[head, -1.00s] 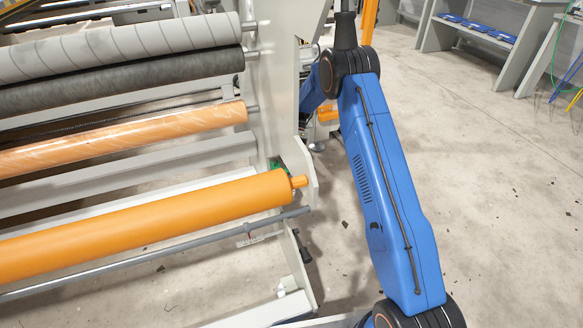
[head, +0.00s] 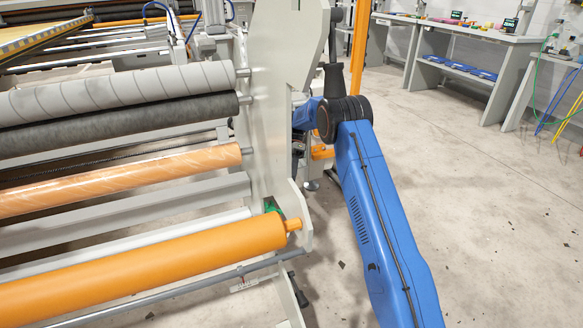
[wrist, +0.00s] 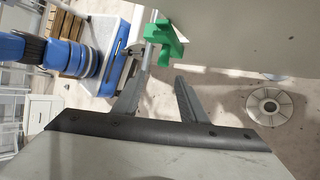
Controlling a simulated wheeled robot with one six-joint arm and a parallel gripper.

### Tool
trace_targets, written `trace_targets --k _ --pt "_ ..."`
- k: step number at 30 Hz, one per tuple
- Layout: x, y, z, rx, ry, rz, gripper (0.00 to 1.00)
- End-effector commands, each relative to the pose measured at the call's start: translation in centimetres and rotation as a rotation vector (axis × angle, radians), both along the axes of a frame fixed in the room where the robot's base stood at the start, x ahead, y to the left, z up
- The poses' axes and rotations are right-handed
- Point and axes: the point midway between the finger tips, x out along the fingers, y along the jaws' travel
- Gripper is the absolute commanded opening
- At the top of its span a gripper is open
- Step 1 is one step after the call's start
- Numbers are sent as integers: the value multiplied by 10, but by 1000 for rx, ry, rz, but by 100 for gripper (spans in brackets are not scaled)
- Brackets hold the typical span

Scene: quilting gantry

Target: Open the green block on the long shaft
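The green block (wrist: 168,44) shows at the top middle of the wrist view, beside the edge of a pale panel. A thin grey rod (wrist: 147,58) runs close to its left side; I cannot tell how the two join. My gripper (wrist: 160,77) is open and empty, its two fingers pointing toward the green block and apart from it. In the head view only a small green patch (head: 272,206) shows, mostly hidden behind the orange roller. A long grey shaft (head: 205,278) runs below that roller. My gripper is hidden in the head view.
The orange roller (head: 150,262) and the grey side plate (head: 268,110) stand left of my blue arm. A wrapped grey roller (head: 120,90) lies above. Floor on the right is open, with a workbench (head: 470,40) behind. A round floor foot (wrist: 268,105) shows in the wrist view.

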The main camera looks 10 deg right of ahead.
Motion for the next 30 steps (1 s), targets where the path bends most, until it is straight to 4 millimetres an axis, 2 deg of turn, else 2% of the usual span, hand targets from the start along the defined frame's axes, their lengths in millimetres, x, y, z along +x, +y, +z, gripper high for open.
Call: trace_targets --k 3,9,23,27,28,30 --pt "16 -6 14 0 -2 -1 39" --pt "33 -13 32 0 -1 0 39" --pt "39 -16 40 -1 1 0 39" --pt "39 -10 39 9 -13 20 5" --pt "40 -6 38 16 -23 36 0" --pt "40 6 36 43 -61 91 0"
